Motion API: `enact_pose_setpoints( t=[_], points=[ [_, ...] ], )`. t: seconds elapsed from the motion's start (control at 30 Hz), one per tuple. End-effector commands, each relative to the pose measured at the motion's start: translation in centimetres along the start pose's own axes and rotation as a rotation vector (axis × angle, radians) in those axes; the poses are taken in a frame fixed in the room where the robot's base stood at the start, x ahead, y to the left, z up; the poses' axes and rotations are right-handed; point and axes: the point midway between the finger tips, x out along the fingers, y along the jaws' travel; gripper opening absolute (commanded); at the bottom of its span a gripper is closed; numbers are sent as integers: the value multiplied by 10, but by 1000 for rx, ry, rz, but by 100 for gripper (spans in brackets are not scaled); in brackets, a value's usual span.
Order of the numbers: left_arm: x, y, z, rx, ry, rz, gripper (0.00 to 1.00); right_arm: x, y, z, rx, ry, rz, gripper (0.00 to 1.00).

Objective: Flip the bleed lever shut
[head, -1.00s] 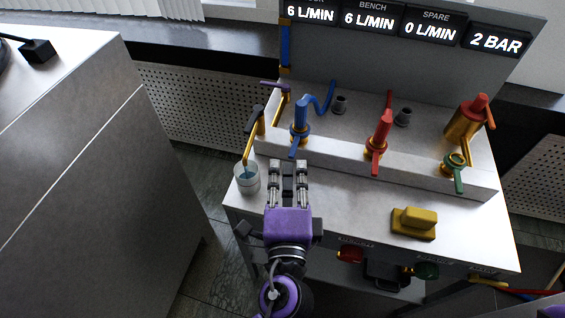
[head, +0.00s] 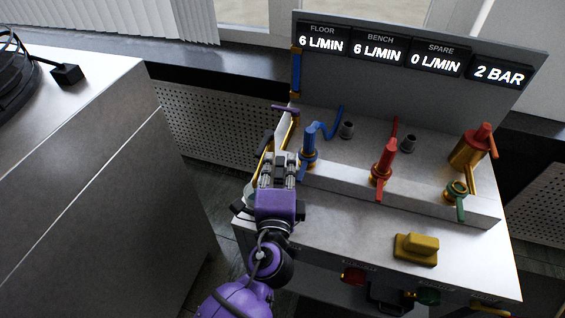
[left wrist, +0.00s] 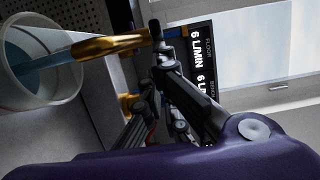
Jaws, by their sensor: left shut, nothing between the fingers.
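The cup (head: 249,194) is mostly hidden in the head view. My left gripper is shut and empty, just right of the spout and lever; I cannot tell whether it touches the lever. It also shows in the left wrist view (left wrist: 160,75). My right gripper is out of view.
A blue valve (head: 309,145) stands close right of my left gripper. A red valve (head: 386,160), a green valve (head: 456,192) and a brass cylinder (head: 467,150) are further right. A yellow block (head: 416,249) sits on the bench front. The display panel (head: 400,50) reads 6, 6, 0 and 2 BAR.

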Motion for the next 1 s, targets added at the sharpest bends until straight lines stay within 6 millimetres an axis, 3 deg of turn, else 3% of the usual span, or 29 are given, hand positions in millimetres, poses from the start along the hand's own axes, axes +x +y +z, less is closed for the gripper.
enact_pose_setpoints(
  t=[0.27,0.5,1.0],
  points=[
    [-2,-3,11,8,92,-3,0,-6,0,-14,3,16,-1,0],
    [-6,-1,39,0,135,0,0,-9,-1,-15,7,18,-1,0],
    [-5,0,40,0,135,0,0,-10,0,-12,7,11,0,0]
  ],
)
